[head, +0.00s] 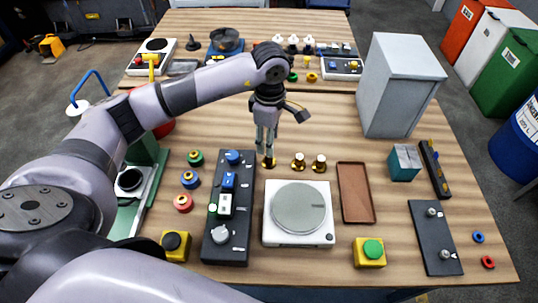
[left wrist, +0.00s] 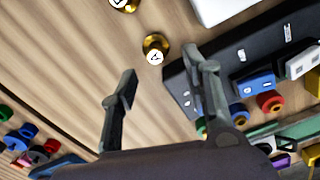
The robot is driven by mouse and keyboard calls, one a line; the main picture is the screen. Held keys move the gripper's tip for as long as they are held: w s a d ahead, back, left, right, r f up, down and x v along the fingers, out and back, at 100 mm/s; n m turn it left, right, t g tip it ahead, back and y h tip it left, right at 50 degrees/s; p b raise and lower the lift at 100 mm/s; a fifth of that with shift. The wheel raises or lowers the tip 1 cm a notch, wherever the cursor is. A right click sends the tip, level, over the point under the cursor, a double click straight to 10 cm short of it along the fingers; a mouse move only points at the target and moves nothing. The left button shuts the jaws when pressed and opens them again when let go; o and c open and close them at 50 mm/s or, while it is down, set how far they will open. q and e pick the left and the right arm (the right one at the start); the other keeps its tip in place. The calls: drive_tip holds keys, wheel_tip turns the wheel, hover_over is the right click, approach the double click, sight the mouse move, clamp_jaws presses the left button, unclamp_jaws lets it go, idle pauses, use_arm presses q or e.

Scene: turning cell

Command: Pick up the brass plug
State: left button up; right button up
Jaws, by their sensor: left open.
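Three brass plugs stand in a row on the wooden table in the head view: the left one (head: 268,163), the middle one (head: 298,162) and the right one (head: 319,163). My left gripper (head: 266,146) points down over the left plug, its fingers open and empty. In the left wrist view the fingers (left wrist: 160,72) are apart, and a brass plug (left wrist: 155,47) with a white top marked "A" lies just beyond the gap between their tips. Part of another plug (left wrist: 122,4) shows at the top edge. My right gripper is not in view.
A black control panel (head: 229,243) with knobs stands left of the plugs. A white scale (head: 298,232) is in front of them, with a brown tray (head: 356,192) to the right. A grey cabinet (head: 398,85) stands behind on the right.

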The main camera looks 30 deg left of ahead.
sight(269, 159)
use_arm(q)
wheel_tip(269, 159, down, 3)
drive_tip(key=shift+r+p, duration=0.2)
drive_tip(key=shift+p, duration=0.1)
drive_tip(key=shift+f, duration=0.2)
drive_tip(key=f+p, duration=0.1)
drive_tip(key=f, duration=0.2)
drive_tip(key=f+p, duration=0.1)
drive_tip(key=shift+w+a+f+p, duration=0.3)
drive_tip(key=shift+w+f+p, duration=0.05)
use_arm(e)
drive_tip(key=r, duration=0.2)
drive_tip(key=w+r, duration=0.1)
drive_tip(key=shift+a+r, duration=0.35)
use_arm(q)
drive_tip(key=shift+c, duration=0.6)
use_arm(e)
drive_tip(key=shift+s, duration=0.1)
use_arm(q)
clamp_jaws()
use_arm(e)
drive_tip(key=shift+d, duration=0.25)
